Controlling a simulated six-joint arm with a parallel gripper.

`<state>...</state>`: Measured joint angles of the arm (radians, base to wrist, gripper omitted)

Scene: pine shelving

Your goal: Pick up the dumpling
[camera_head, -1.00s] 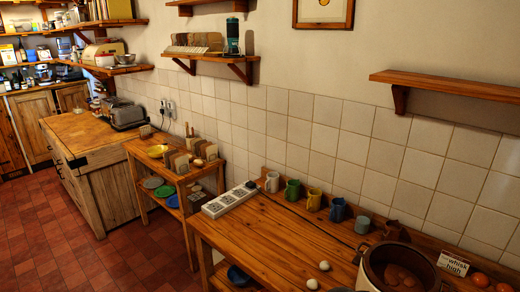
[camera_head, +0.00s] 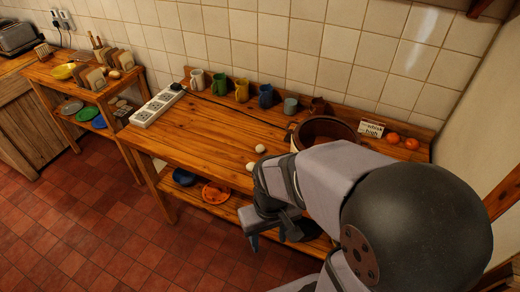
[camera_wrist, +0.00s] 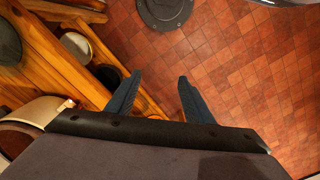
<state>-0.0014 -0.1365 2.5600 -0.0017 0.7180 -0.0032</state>
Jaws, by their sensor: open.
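No dumpling can be made out with certainty. Two small pale rounded things lie on the wooden table (camera_head: 205,135) in the head view: one (camera_head: 260,148) left of the pot and one (camera_head: 250,166) just nearer, close to my arm. They are too small to tell whether either is a dumpling. A large pot (camera_head: 322,128) stands behind my arm, and its contents are hidden now. My gripper (camera_head: 270,236) is off the table's front edge, pointing down. In the wrist view my gripper (camera_wrist: 156,92) has its fingers apart with nothing between them, above the tiled floor.
Several mugs (camera_head: 241,90) line the table's back. A power strip (camera_head: 157,106) lies at its left end. Orange fruits (camera_head: 393,138) and a small sign (camera_head: 370,128) are at the right. A blue bowl (camera_head: 184,177) and an orange bowl (camera_head: 216,192) sit on the lower shelf.

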